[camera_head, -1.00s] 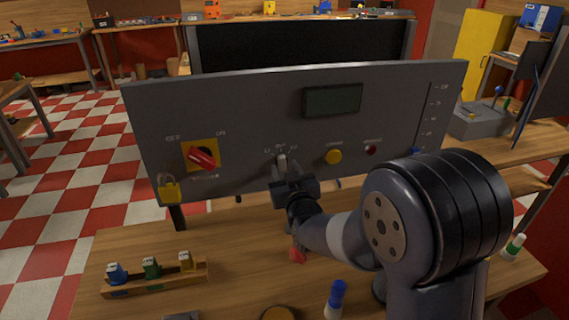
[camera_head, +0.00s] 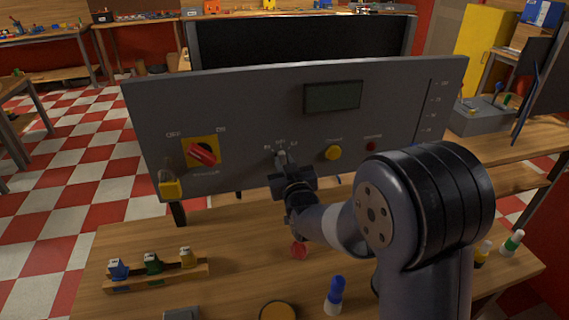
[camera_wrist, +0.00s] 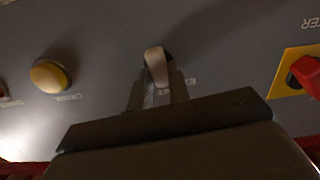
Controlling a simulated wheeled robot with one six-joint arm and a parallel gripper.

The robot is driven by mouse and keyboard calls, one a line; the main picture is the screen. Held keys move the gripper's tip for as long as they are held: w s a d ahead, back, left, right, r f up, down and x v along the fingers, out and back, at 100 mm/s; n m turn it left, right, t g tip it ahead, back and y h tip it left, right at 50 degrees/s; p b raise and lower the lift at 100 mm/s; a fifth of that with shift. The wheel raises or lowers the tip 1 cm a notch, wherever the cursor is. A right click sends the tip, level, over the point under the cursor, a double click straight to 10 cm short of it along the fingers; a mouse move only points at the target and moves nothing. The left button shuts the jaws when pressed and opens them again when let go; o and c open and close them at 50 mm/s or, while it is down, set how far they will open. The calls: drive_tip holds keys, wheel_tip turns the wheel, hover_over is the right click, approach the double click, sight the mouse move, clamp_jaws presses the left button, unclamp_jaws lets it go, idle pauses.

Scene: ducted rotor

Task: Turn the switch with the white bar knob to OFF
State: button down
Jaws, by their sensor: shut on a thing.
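The white bar knob (camera_head: 281,158) is on the lower middle of the grey upright panel (camera_head: 240,110), with small labels above it that are too blurred to read surely. In the wrist view the white bar knob (camera_wrist: 157,66) shows pale and nearly upright, slightly tilted. My gripper (camera_head: 287,172) reaches the panel from the front. In the wrist view my gripper (camera_wrist: 158,92) has its fingers shut on the knob, one on each side. The fingers hide part of the knob, so its exact setting is hard to tell.
A red rotary switch on a yellow plate (camera_head: 202,153) is left of the knob, with a yellow padlock (camera_head: 171,188) below it. A yellow button (camera_head: 333,153) and a red button (camera_head: 371,146) are to the right. A wooden rack (camera_head: 160,278) and a blue-capped bottle (camera_head: 335,293) stand on the bench.

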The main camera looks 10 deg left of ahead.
drive_tip(key=shift+f+m+b, duration=0.2)
drive_tip(key=shift+m+b, duration=0.2)
drive_tip(key=shift+b, duration=0.75)
drive_tip(key=shift+r, duration=0.15)
drive_tip(key=c, duration=1.3)
unclamp_jaws()
drive_tip(key=b+v, duration=0.2)
drive_tip(key=v, duration=0.9)
drive_tip(key=shift+b, duration=0.4)
drive_tip(key=shift+w, duration=0.1)
